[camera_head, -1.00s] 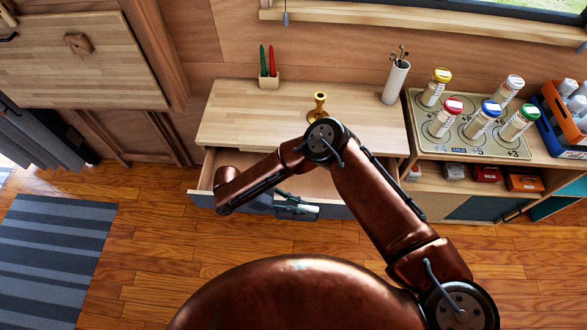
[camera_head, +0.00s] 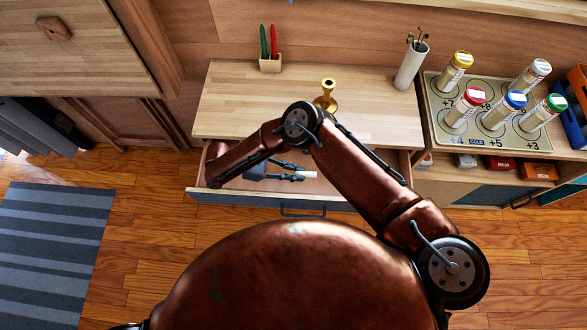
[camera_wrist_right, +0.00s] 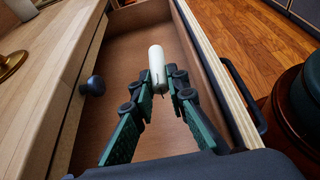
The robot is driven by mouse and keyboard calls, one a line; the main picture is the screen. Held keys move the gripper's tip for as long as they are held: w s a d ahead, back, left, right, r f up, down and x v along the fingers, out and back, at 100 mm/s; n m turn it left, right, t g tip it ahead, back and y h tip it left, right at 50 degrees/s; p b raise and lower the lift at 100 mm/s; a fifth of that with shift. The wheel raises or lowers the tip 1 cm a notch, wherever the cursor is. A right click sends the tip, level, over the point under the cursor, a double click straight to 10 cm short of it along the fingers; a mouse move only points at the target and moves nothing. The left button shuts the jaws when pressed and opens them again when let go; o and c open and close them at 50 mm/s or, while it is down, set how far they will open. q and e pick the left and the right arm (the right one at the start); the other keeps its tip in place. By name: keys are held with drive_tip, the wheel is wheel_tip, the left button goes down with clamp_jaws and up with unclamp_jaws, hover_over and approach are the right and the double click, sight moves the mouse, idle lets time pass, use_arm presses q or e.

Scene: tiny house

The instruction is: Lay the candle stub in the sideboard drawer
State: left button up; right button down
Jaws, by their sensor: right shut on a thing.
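The white candle stub (camera_head: 304,174) is in my right gripper (camera_head: 293,173), over the open sideboard drawer (camera_head: 232,190). In the right wrist view the stub (camera_wrist_right: 157,62) sits between the fingertips (camera_wrist_right: 158,88), which are shut on its near end; its far end points away from the gripper. The drawer's brown floor (camera_wrist_right: 125,52) shows bare below it. I cannot tell whether the stub touches the floor. The sideboard (camera_head: 240,95) has a pale wooden top. My right forearm hides part of the drawer. My left gripper is not in view.
A brass candlestick (camera_head: 326,97) stands on the top near the drawer. Behind are a small holder (camera_head: 270,65) with red and green candles and a white cylinder (camera_head: 411,65). Capped tubes stand on a tray (camera_head: 440,112) at right. The drawer front has a handle (camera_head: 303,211).

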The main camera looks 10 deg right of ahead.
wheel_tip(320, 180, down, 6)
drive_tip(key=b, duration=0.4)
drive_tip(key=shift+f+b, duration=0.15)
drive_tip(key=shift+b, duration=0.25)
drive_tip(key=shift+f, duration=0.3)
drive_tip(key=shift+f+b, duration=0.25)
drive_tip(key=shift+b, duration=0.2)
drive_tip(key=shift+r, duration=0.1)
drive_tip(key=c, duration=1.8)
unclamp_jaws()
